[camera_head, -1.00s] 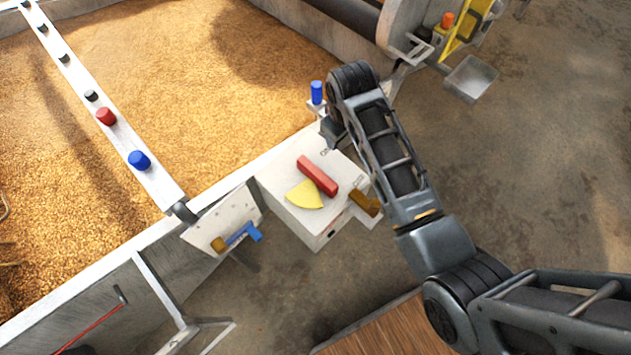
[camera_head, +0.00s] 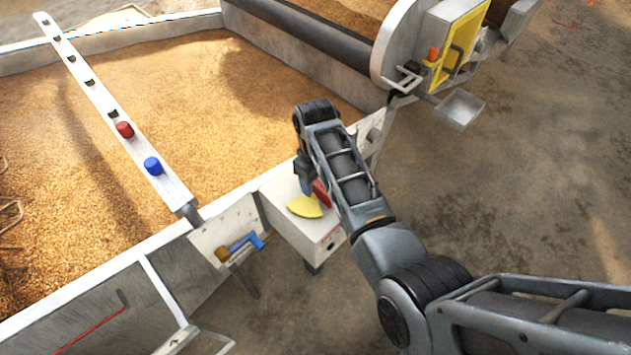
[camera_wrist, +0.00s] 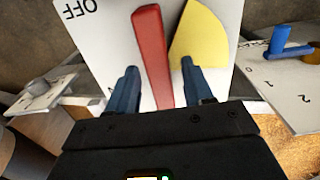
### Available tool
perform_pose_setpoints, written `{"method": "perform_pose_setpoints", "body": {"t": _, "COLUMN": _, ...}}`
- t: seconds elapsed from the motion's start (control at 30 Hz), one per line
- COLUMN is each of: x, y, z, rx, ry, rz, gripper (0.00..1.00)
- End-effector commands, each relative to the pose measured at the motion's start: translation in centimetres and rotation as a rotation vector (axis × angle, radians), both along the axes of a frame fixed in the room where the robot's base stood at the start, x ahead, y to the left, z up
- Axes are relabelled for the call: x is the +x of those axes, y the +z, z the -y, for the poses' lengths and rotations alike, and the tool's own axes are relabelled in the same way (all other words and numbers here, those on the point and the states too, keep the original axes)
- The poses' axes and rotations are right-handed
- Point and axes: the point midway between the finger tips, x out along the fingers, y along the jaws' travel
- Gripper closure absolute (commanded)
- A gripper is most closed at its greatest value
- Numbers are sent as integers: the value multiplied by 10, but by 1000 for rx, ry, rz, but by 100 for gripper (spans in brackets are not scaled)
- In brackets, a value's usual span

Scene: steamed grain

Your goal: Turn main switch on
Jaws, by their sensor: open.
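The main switch appears as a red bar handle (camera_head: 321,194) on top of a white box (camera_head: 325,243), beside a yellow sector (camera_head: 305,207). In the wrist view the red handle (camera_wrist: 150,50) runs up between my two fingers, with the yellow sector (camera_wrist: 205,40) to its right. The word OFF shows on the white face at the upper left; another marking is mostly hidden by the left finger. My gripper (camera_wrist: 160,85) is open, one finger on each side of the handle, with gaps visible. In the head view my arm partly covers the handle and box.
A panel with a blue lever (camera_head: 246,242) stands just left of the box; the lever also shows in the wrist view (camera_wrist: 280,42). A grain bed (camera_head: 200,110) lies behind. A yellow panel (camera_head: 460,45) is at upper right. Open floor lies right.

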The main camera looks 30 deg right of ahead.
Motion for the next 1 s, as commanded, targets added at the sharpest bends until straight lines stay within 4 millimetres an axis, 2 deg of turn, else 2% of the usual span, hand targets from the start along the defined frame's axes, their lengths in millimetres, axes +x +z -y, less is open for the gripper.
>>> {"method": "perform_pose_setpoints", "body": {"t": 0.37, "x": 0, "y": -6, "z": 0, "rx": 0, "ry": 0, "rz": 1, "gripper": 50}}
{"method": "perform_pose_setpoints", "body": {"t": 0.87, "x": 0, "y": -6, "z": 0, "rx": 0, "ry": 0, "rz": 1, "gripper": 98}}
{"method": "perform_pose_setpoints", "body": {"t": 1.0, "x": 0, "y": -6, "z": 0, "rx": 0, "ry": 0, "rz": 1, "gripper": 100}}
